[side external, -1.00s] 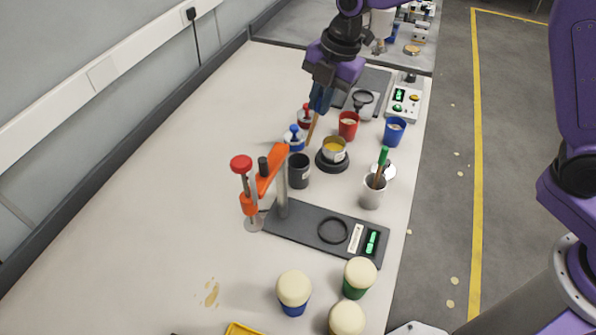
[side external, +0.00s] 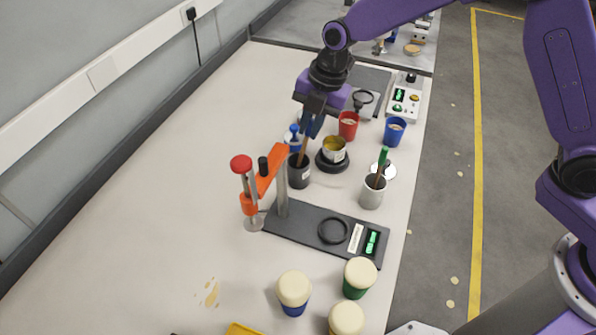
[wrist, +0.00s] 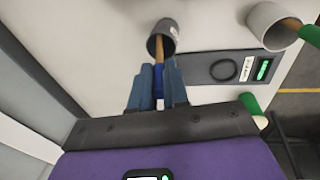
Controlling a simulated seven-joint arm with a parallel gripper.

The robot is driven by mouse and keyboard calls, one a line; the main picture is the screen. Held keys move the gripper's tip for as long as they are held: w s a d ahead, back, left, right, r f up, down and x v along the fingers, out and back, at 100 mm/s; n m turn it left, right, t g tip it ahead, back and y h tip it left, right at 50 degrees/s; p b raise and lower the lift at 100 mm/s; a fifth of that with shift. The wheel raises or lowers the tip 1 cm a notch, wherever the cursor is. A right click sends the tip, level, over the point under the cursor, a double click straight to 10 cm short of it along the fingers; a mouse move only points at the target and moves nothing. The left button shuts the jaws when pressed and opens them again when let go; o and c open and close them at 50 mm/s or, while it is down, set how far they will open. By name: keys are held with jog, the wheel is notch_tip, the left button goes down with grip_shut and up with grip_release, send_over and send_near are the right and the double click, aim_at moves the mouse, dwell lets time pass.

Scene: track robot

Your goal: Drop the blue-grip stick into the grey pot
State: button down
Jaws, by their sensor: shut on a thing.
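My gripper (side external: 308,128) is shut on the blue-grip stick (side external: 303,151), just above the dark grey pot (side external: 299,174). In the wrist view the stick's blue grip (wrist: 159,82) is between my fingers (wrist: 158,90), and its wooden end points into the mouth of the dark grey pot (wrist: 171,30). The stick is slightly tilted, and its lower tip looks to be at or inside the rim; how deep I cannot tell. A second, lighter grey pot (side external: 371,195) stands to the right and holds a green-grip stick (side external: 383,162).
A yellow-filled cup (side external: 334,150) on a round black base, a red cup (side external: 348,125) and a blue cup (side external: 395,131) stand to the right.

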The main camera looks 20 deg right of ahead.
jog(key=shift+f, duration=0.1)
jog(key=c, duration=1)
grip_release()
jog(key=shift+c, duration=0.2)
jog(key=v, duration=1.7)
jog(key=shift+r, duration=0.25)
jog(key=s+d+f+m, duration=0.3)
jog(key=s+d, duration=0.3)
jog(key=s, duration=0.4)
jog(key=s+d+f+m+h, duration=0.1)
jog(key=s+d+f+m, duration=0.2)
jog(key=s+d+m, duration=0.3)
jog(key=s+d+f+m+h, duration=0.1)
jog(key=s+d+f+m, duration=0.2)
jog(key=s, duration=1.2)
jog(key=d+m, duration=0.2)
jog(key=d, duration=0.3)
jog(key=shift+f+g, duration=0.35)
jog(key=shift+g, duration=0.05)
